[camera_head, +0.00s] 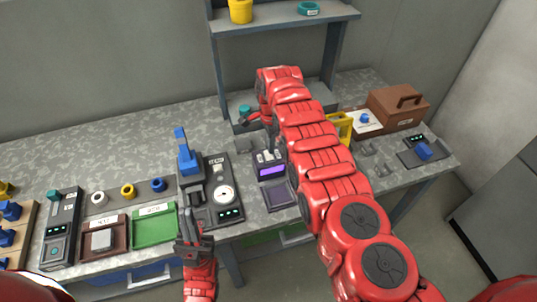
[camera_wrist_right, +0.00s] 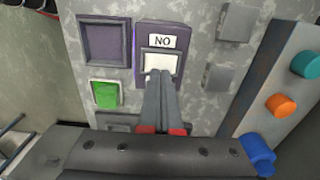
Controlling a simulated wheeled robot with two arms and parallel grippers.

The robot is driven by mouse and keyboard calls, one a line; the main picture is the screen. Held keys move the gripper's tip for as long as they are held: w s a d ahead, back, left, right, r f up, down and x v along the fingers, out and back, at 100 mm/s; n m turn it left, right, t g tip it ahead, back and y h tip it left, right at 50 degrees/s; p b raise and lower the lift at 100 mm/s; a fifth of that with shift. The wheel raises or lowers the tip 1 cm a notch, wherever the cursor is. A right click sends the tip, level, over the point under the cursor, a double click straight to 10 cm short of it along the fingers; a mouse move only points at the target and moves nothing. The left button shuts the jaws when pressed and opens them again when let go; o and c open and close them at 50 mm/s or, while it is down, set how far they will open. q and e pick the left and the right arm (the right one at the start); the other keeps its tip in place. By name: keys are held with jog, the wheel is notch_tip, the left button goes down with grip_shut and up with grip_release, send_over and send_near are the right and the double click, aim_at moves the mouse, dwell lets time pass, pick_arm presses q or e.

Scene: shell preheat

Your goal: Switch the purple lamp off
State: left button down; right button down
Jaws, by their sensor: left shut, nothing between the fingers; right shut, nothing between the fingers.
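In the right wrist view a purple box (camera_wrist_right: 164,40) has a white rocker switch (camera_wrist_right: 158,65) and a white label that reads "ON" upside down. My right gripper (camera_wrist_right: 157,76) is shut and empty, its fingertips over the lower part of the rocker; whether they touch it I cannot tell. A dark purple square panel (camera_wrist_right: 104,41) lies beside the box and looks unlit. A device with a bright purple face (camera_head: 272,171) stands left of that arm. My left gripper (camera_head: 192,240) is shut and empty at the bench front.
A lit green square (camera_wrist_right: 105,94) and grey blocks (camera_wrist_right: 235,22) lie near the switch box. A rail with teal, orange (camera_wrist_right: 281,104) and blue knobs stands beside them. A green tray (camera_head: 154,226), a blue-handled device (camera_head: 185,155) and a brown case (camera_head: 398,105) stand on the bench.

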jog(key=shift+f+b, duration=0.85)
jog(key=shift+s+r, duration=0.1)
dwell(0.3)
jog(key=shift+r+p, duration=0.45)
jog(key=shift+p, duration=0.2)
notch_tip(320, 180, up, 6)
jog(key=p, duration=0.5)
